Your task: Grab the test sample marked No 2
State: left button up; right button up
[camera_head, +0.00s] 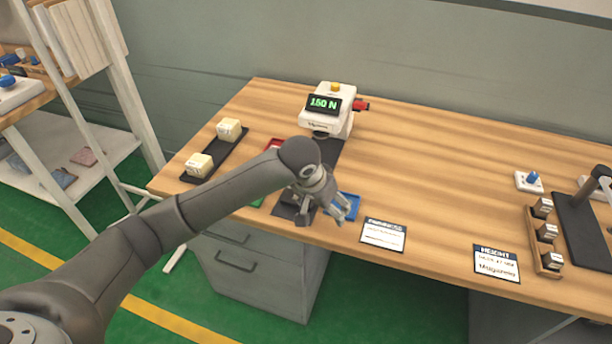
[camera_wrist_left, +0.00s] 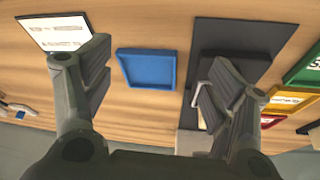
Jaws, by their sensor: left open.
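Two cream blocks, (camera_head: 229,130) and (camera_head: 199,165), sit on a black strip (camera_head: 217,154) at the left of the wooden table. Several small dark-and-pale blocks (camera_head: 547,233) stand in a wooden holder (camera_head: 535,248) at the right. I cannot read a No 2 mark on any of them. My left gripper (camera_head: 322,214) is open above the table's front edge, beside the blue tray (camera_head: 349,206). In the left wrist view my left gripper's fingers (camera_wrist_left: 155,92) are spread, with the blue tray (camera_wrist_left: 147,70) showing between them. Something pale is partly hidden behind the right finger.
A white tester (camera_head: 328,118) reading 150 N stands at the back. Green (camera_wrist_left: 306,68), yellow (camera_wrist_left: 290,98) and red trays lie near a black plate (camera_wrist_left: 245,36). Label cards (camera_head: 383,235) and (camera_head: 497,263) lie at the front. The table's middle is clear. A black stand (camera_head: 583,232) is far right.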

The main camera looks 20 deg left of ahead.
pick_arm(q)
jog(key=w+a+r+n+y, duration=0.2)
jog(key=w+a+r+n, duration=0.1)
jog(key=w+a+r, duration=0.45)
jog(key=x, duration=0.5)
jog(key=shift+w, duration=0.15)
jog(key=shift+w+p+x, duration=0.15)
jog(key=shift+p+x, duration=0.15)
jog(key=shift+x, duration=1)
jog(key=shift+w+p+x, duration=0.1)
jog(key=shift+p+x, duration=0.15)
jog(key=shift+x, duration=1.05)
jog(key=shift+a+r, duration=0.1)
jog(key=shift+a, duration=0.05)
jog(key=shift+c, duration=0.3)
jog(key=c, duration=0.9)
jog(key=shift+c, duration=0.5)
jog(key=shift+r+t, duration=0.15)
jog(key=shift+t, duration=0.15)
